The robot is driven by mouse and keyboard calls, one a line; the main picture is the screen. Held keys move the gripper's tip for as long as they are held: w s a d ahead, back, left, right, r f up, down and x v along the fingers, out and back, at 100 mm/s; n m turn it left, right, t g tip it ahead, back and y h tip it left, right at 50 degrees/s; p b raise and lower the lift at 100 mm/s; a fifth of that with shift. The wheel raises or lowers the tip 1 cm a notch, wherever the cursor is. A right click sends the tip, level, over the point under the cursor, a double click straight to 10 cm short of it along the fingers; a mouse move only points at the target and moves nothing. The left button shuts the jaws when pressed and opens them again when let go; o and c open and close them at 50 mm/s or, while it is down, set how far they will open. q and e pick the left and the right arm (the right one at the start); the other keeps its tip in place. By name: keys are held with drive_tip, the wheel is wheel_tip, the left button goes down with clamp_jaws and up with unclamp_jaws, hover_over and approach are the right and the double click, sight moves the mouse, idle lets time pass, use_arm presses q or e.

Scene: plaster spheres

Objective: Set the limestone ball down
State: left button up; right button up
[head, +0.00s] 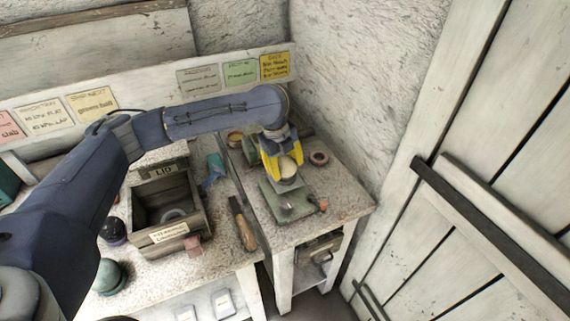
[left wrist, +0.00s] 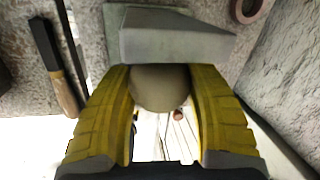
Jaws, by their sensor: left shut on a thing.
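The limestone ball, a pale cream ball (head: 287,166), is between the yellow fingers of my left gripper (head: 283,160). The left wrist view also shows the ball (left wrist: 160,90), with a finger of my left gripper (left wrist: 161,82) pressed on each side. The ball is over a green metal stand (head: 272,197) on the right-hand bench. A grey block (left wrist: 172,38) shows just beyond the ball in the left wrist view; I cannot tell whether the ball touches it. My right gripper is out of view.
A rough wall closes the right side.

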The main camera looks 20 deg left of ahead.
sight(285, 157)
use_arm(q)
drive_tip(key=shift+f, duration=0.3)
drive_tip(key=o, duration=1.6)
drive_tip(key=shift+r, duration=0.15)
drive_tip(key=shift+r, duration=1.8)
